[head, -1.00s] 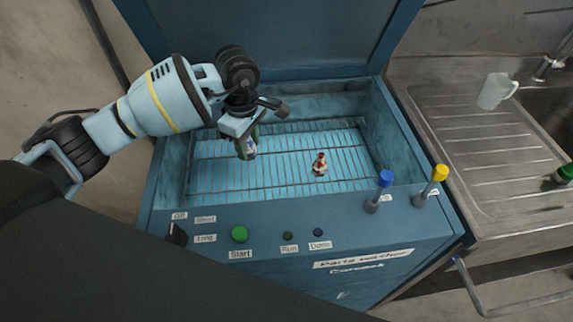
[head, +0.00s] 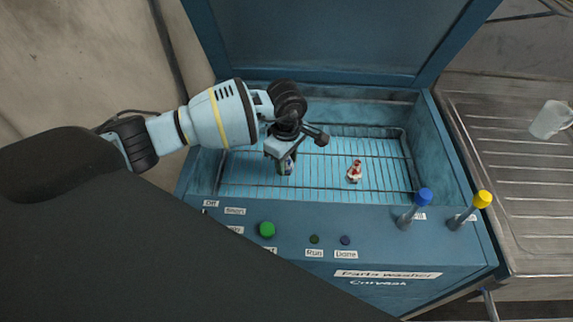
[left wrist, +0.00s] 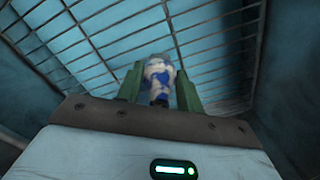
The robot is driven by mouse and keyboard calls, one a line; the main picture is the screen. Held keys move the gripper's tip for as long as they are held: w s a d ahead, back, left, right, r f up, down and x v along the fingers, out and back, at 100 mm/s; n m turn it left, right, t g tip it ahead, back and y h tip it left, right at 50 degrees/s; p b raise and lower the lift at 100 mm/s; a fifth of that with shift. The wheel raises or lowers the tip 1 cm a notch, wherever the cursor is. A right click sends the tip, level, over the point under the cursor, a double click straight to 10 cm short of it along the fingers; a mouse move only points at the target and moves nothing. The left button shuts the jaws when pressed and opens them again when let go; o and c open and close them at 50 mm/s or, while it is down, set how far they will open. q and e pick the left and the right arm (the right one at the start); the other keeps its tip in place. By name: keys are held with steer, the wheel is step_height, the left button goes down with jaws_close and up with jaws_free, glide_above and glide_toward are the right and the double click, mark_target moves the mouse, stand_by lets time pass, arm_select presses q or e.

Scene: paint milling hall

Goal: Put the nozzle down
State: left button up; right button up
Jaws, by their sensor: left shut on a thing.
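My left gripper (head: 286,163) is inside the open parts washer (head: 300,234), above the left part of its wire rack (head: 320,180). It is shut on a small white and blue nozzle (left wrist: 159,80), which shows between the green fingers in the left wrist view. The rack lies below the nozzle; I cannot tell whether they touch. A small red and white piece (head: 355,171), perhaps another nozzle, stands on the rack to the right of the gripper. My right gripper is not in view.
The washer's raised lid (head: 320,45) stands behind the basin. Blue (head: 424,198) and yellow (head: 482,200) capped posts stand on the front panel, with a green button (head: 267,229). A clear jug (head: 550,119) is on the steel drainboard at right. The rack has bare room.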

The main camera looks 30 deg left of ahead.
arm_select(q)
steer(key=shift+f, duration=1.15)
steer(key=shift+f, duration=0.15)
steer(key=o, duration=1)
step_height(320, 180, up, 12)
steer(key=shift+r, duration=0.2)
